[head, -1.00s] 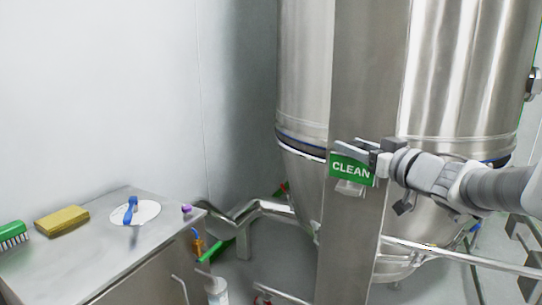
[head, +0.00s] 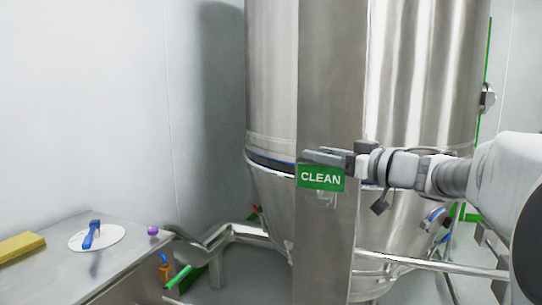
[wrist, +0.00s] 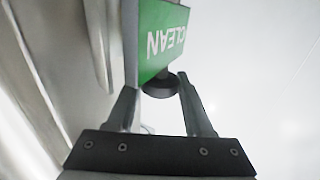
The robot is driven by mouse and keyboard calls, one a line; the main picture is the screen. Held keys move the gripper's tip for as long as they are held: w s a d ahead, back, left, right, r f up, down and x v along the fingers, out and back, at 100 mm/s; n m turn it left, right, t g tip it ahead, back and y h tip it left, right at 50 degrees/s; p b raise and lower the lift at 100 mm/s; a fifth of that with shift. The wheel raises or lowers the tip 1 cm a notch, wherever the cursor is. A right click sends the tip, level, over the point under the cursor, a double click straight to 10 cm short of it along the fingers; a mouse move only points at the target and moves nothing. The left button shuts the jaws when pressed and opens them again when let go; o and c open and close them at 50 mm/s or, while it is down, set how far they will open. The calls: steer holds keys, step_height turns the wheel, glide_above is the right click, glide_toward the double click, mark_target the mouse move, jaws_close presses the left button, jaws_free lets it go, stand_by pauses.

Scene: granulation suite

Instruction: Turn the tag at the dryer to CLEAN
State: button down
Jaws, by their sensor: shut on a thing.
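The tag (head: 320,177) is a green plate with white letters reading CLEAN. It faces out at the front of the dryer's steel column (head: 329,90). The tag also shows in the wrist view (wrist: 163,38), with its letters upside down there. My gripper (head: 312,156) is at the tag's upper edge. In the wrist view the fingers (wrist: 160,100) are on either side of a dark round knob (wrist: 160,84) at the tag's edge, shut on it. The dryer (head: 420,90) is a large steel vessel behind the column.
A steel bench (head: 50,262) at the lower left carries a yellow sponge (head: 20,246), a white disc (head: 112,238) with a blue brush (head: 92,234), and a purple item (head: 153,231). Steel pipes (head: 430,262) run low beside the dryer. The wall at left is bare.

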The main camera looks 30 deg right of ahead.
steer(key=shift+r, duration=0.15)
steer(key=shift+c, duration=1.4)
jaws_free()
steer(key=shift+s+d+p, duration=0.25)
steer(key=shift+s+p, duration=0.15)
steer(key=shift+s, duration=0.25)
steer(key=p+v, duration=0.4)
steer(key=v, duration=1.2)
